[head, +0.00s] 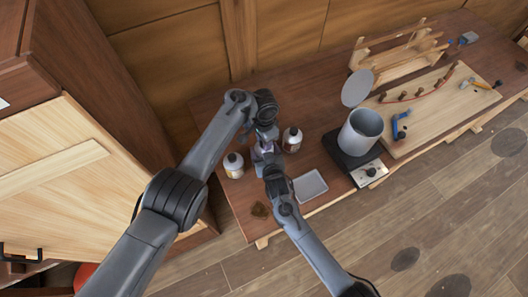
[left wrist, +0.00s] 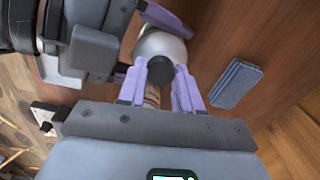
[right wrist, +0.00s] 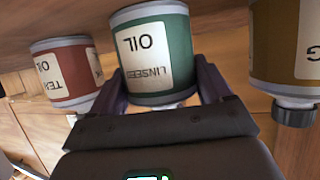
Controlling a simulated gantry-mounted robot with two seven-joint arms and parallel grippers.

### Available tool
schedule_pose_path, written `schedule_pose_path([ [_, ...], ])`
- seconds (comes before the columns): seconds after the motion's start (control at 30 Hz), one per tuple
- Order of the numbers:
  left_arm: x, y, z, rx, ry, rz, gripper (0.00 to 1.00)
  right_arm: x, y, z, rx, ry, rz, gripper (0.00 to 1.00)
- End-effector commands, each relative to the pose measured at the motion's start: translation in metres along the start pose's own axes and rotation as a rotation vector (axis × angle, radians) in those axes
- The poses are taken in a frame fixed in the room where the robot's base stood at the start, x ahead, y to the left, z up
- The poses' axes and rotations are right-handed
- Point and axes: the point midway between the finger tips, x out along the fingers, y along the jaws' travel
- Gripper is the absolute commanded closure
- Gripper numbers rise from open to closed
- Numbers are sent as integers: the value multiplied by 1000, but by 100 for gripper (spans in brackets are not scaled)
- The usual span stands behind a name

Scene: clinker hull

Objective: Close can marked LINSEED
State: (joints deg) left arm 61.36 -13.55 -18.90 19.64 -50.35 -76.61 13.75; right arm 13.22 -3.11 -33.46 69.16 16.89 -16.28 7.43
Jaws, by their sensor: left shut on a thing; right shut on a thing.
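The LINSEED can (right wrist: 155,55) has a green label and appears upside down in the right wrist view. My right gripper (right wrist: 160,95) is shut around its body. In the left wrist view the can's pale rounded top (left wrist: 160,45) shows, with a dark round cap (left wrist: 160,76) at its middle. My left gripper (left wrist: 160,85) has its fingers on either side of this cap, shut on it. Whether the cap sits fully down on the neck cannot be told. In the head view my left gripper (head: 265,143) and right gripper (head: 268,161) meet and mostly hide the can.
A red-labelled can (right wrist: 68,70) and a yellow-brown one (right wrist: 288,50) flank the LINSEED can closely. A grey pot (head: 360,131) stands on a hotplate to the right.

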Motion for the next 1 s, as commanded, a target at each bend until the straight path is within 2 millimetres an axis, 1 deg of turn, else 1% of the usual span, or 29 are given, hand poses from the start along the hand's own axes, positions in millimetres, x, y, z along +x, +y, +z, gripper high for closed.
schedule_pose_path([
  [0.03, 0, 0, 0, 109, -2, -1, 100, 0, 0, 1, -1, -2, 0, 100],
  [0.1, 0, 0, 0, 273, -1, 0, 100, 0, 0, 1, -1, -2, 0, 100],
  [0.3, 0, 0, 0, 724, -1, 0, 100, 0, 0, 1, -1, -2, 0, 100],
  [1.0, 2, 1, 0, 2228, 0, 2, 100, 0, 0, 1, 0, -2, 0, 100],
])
